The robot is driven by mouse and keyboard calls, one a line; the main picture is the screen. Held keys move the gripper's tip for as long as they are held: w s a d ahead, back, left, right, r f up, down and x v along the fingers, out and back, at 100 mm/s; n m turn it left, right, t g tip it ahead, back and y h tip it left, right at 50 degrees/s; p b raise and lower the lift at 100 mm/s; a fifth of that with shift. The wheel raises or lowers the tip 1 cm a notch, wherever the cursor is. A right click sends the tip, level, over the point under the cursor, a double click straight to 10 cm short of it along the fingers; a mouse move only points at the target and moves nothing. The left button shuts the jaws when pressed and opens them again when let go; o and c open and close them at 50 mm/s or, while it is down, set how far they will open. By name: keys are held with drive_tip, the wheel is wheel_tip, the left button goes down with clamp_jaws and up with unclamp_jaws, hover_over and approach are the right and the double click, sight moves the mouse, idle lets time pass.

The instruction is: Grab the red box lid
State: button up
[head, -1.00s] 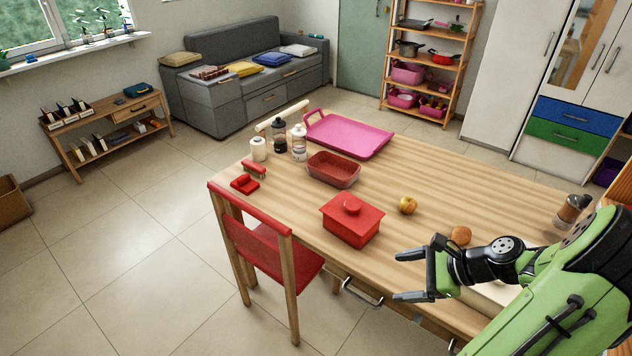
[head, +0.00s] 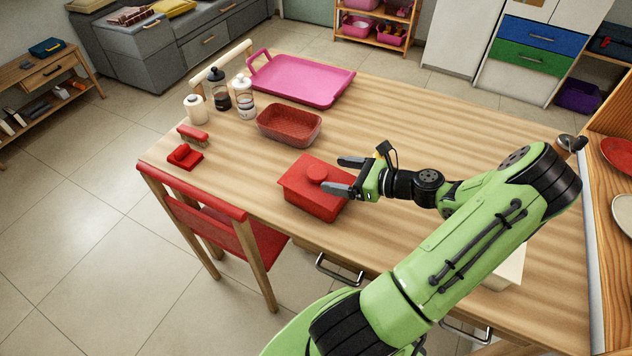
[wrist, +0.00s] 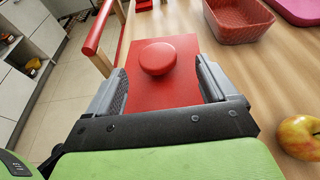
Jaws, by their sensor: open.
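The red box lid (head: 300,181) lies on top of the red box (head: 312,206) near the table's front edge. It has a round red knob (head: 317,172) in its middle, which also shows in the wrist view (wrist: 158,58). My gripper (head: 342,175) is open, its fingers pointing left over the right part of the lid. In the wrist view the fingers (wrist: 158,85) stand either side of the lid, with the knob ahead between them. Nothing is between the fingertips. I cannot tell the exact height of the fingers over the lid.
A red basket (head: 289,130) and a pink tray (head: 300,83) stand farther back on the wooden table (head: 420,125). A red chair (head: 200,215) touches the front side. An apple (wrist: 300,137) is close to my gripper.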

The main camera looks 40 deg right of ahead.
sight(319, 172)
drive_tip(key=b+x, duration=0.2)
drive_tip(key=x, duration=0.4)
drive_tip(key=shift+w+a+f, duration=0.1)
drive_tip(key=shift+w+a, duration=0.1)
drive_tip(key=shift+s, duration=0.1)
drive_tip(key=shift+c, duration=0.3)
drive_tip(key=c, duration=1)
